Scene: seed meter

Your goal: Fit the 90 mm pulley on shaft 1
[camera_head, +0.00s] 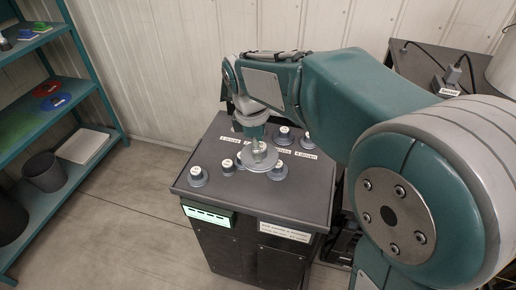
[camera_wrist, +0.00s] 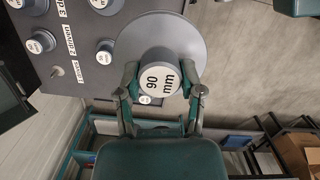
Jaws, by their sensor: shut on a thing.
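The 90 mm pulley (camera_wrist: 185,40) is a wide grey disc with a raised hub whose white top reads "90 mm". My gripper (camera_wrist: 162,80) is shut on the hub, one finger on each side. In the head view the pulley (camera_head: 259,164) is level over the dark bench top (camera_head: 240,197), under my gripper (camera_head: 257,146). What lies under the disc is hidden, and I cannot tell whether it touches anything. A "1 driver" label (camera_head: 230,138) is printed at the back left of the top.
Grey pieces with white labelled tops stand around the pulley, such as one at the left (camera_head: 198,177) and one at the back (camera_head: 284,136). The bench front has a green display (camera_head: 208,215). A teal shelf (camera_head: 88,92) stands at the left, with clear floor between.

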